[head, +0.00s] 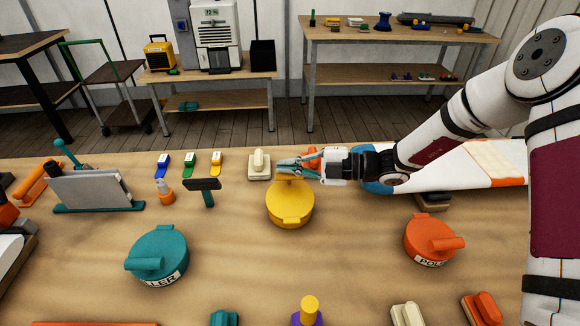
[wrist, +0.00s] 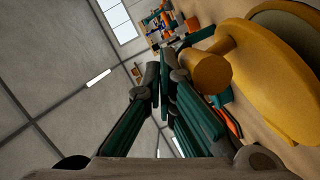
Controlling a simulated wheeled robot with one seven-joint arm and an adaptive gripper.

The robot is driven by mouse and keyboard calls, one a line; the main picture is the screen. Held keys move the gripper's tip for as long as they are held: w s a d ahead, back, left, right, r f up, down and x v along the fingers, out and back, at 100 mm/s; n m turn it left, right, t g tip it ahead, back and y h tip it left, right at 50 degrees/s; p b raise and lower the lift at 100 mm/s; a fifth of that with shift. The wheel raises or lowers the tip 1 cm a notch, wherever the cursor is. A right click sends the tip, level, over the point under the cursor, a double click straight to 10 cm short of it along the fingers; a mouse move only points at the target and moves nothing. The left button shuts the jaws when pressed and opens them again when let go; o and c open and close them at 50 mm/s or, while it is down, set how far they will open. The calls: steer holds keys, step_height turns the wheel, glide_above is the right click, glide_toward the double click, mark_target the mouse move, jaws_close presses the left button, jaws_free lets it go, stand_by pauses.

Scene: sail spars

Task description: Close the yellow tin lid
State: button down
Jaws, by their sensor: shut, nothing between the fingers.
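The yellow tin (head: 290,204) stands in the middle of the bench, with a rounded yellow lid and a tab at its front. I cannot tell from the head view how far the lid is open. My gripper (head: 281,165) is shut and empty, pointing left, just behind and above the tin's far edge. In the wrist view, the shut teal fingers (wrist: 160,80) are left of a thick yellow knob (wrist: 206,73). A broad yellow round part (wrist: 262,75) with a grey face lies beyond it. Whether the fingers touch the yellow part is unclear.
A teal tin (head: 158,255) stands front left and an orange tin (head: 432,240) to the right. A cream-handled block (head: 259,165) is just left of my fingers. A black-headed teal tool (head: 204,190) stands further left.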

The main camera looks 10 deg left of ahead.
steer(key=shift+w+a+f+b, duration=0.15)
steer(key=shift+w+f+b, duration=0.25)
steer(key=shift+f, duration=0.25)
